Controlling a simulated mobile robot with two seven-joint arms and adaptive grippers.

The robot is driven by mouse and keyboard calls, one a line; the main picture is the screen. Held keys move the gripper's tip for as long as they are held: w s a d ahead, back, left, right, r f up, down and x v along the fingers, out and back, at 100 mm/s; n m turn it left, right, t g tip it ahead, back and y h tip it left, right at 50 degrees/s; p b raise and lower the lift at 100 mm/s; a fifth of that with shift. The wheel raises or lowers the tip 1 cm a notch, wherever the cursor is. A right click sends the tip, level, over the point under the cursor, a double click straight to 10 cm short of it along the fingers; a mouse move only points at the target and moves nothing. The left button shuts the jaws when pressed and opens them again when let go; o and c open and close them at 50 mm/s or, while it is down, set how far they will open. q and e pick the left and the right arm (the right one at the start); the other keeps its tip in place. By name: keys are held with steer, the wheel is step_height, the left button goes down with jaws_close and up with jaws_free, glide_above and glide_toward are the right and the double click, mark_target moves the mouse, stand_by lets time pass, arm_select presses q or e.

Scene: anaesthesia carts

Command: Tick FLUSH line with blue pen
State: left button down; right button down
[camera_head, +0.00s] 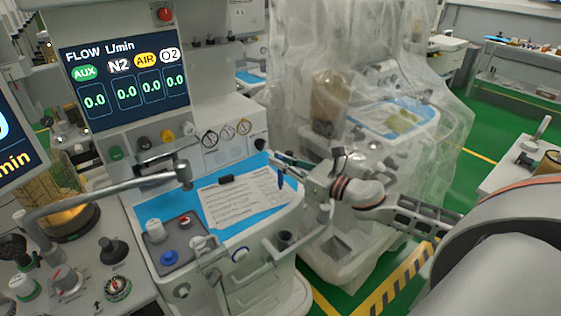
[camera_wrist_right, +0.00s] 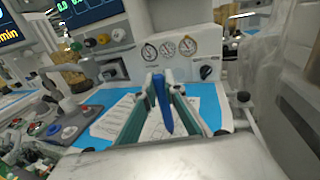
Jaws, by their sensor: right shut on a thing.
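White checklist papers (camera_head: 240,199) lie on the blue mat (camera_head: 262,163) on the cart top; their print is too small to read. They also show in the right wrist view (camera_wrist_right: 115,118). My right gripper (camera_head: 283,171) reaches in from the right, at the right edge of the papers. It is shut on the blue pen (camera_wrist_right: 162,102), which points down over the paper between the fingers. I cannot tell whether the tip touches the paper. In the head view the pen (camera_head: 280,180) is small and dark. My left gripper is not in view.
A flow screen (camera_head: 124,79) stands behind the mat at left. A jointed metal arm (camera_head: 110,189) crosses the left side. A grey tray (camera_head: 173,243) with knobs sits left of the papers. A plastic-covered cart (camera_head: 385,120) stands close behind my right arm.

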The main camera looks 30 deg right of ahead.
steer(key=shift+f+b, duration=0.45)
steer(key=shift+f, duration=0.15)
stand_by(1.0)
steer(key=shift+d, duration=0.45)
stand_by(1.1)
step_height(320, 180, up, 7)
steer(key=p, duration=0.6)
steer(key=shift+p, duration=0.3)
stand_by(0.4)
steer(key=shift+s, duration=0.1)
